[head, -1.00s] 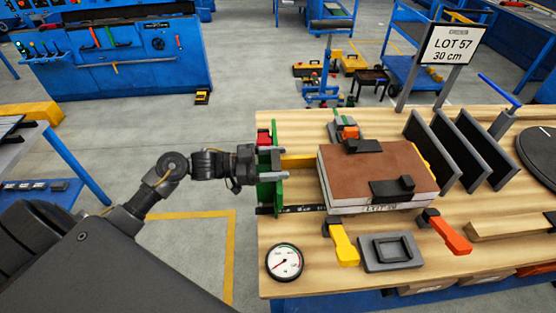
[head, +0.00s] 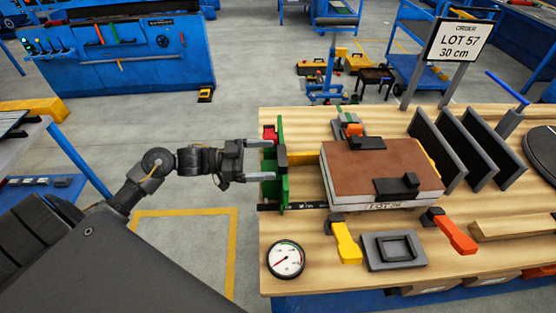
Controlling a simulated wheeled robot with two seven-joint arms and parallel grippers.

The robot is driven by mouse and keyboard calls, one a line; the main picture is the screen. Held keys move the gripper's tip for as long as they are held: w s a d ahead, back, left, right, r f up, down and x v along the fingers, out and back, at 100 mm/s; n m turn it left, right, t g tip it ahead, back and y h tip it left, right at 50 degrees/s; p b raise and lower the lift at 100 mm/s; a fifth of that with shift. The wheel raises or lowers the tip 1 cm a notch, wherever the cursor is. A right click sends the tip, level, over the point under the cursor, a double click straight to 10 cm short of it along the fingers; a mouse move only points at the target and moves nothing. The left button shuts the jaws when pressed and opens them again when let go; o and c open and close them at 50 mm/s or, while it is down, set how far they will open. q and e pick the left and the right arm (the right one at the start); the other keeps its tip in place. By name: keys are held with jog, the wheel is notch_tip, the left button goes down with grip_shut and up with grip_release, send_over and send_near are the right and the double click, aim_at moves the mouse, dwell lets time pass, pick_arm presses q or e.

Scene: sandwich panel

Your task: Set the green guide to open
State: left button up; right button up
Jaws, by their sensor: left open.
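The green guide (head: 282,190) is an upright green plate at the left end of the workbench, with a dark block at its middle. It stands across a dark rail marked with a scale (head: 300,207). My left gripper (head: 269,160) is open and empty, just left of the guide, its two fingers pointing right at it. The lower fingertip reaches the guide's left edge in the picture; I cannot tell whether it touches. A brown-topped panel stack (head: 365,160) lies right of the guide, apart from it. My right gripper is not in view.
A round gauge (head: 286,259), a yellow handle (head: 347,243), a grey tray (head: 421,261) and an orange handle (head: 456,235) sit along the front. A red block (head: 269,134) is by the guide's far end. Dark upright dividers (head: 437,148) stand right.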

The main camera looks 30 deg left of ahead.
pick_arm(q)
jog(key=b+v, duration=0.1)
jog(key=v, duration=0.5)
jog(key=shift+a, duration=0.2)
